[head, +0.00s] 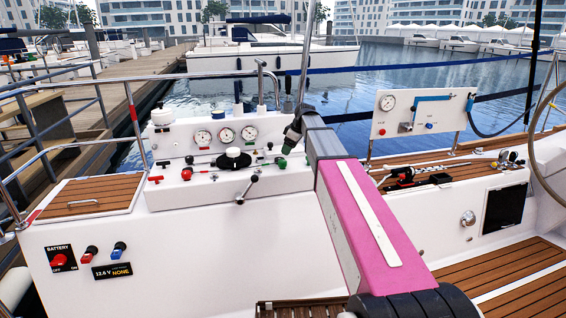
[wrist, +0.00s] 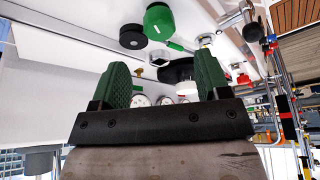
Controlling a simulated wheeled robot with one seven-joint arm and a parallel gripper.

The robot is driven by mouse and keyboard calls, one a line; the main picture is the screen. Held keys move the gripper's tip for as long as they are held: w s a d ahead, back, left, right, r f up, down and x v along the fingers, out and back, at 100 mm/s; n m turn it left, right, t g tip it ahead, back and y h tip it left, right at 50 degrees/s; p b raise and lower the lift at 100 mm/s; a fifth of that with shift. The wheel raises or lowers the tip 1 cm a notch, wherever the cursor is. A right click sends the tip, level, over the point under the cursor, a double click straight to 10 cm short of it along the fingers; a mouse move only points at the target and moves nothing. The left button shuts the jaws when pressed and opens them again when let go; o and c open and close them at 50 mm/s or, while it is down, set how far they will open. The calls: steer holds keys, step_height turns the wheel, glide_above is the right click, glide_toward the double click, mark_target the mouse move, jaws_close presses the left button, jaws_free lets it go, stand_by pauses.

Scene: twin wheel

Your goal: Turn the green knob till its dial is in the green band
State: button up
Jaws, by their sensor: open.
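The green knob (wrist: 159,22) shows in the wrist view as a round green cap, beyond my gripper's fingertips and apart from them. In the head view a small green knob (head: 281,163) sits at the right of the white console, just below my gripper. My gripper (wrist: 162,64) is open and empty, with two green-padded fingers spread apart. In the head view my gripper (head: 291,133) hangs dark above the console's right end. Three round dials stand on the console: left (head: 203,137), middle (head: 226,135) and right (head: 249,133). Their needles and bands are too small to read.
A black round knob (wrist: 133,36) is beside the green one. A white-topped black winch (head: 233,158) and a red knob (head: 186,173) are on the console. A crank lever (head: 247,189) hangs at its front edge. A gauge panel (head: 421,113) stands to the right.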

mark_target(283, 161)
steer(key=x, duration=0.8)
steer(key=shift+d, duration=0.1)
steer(key=c, duration=0.9)
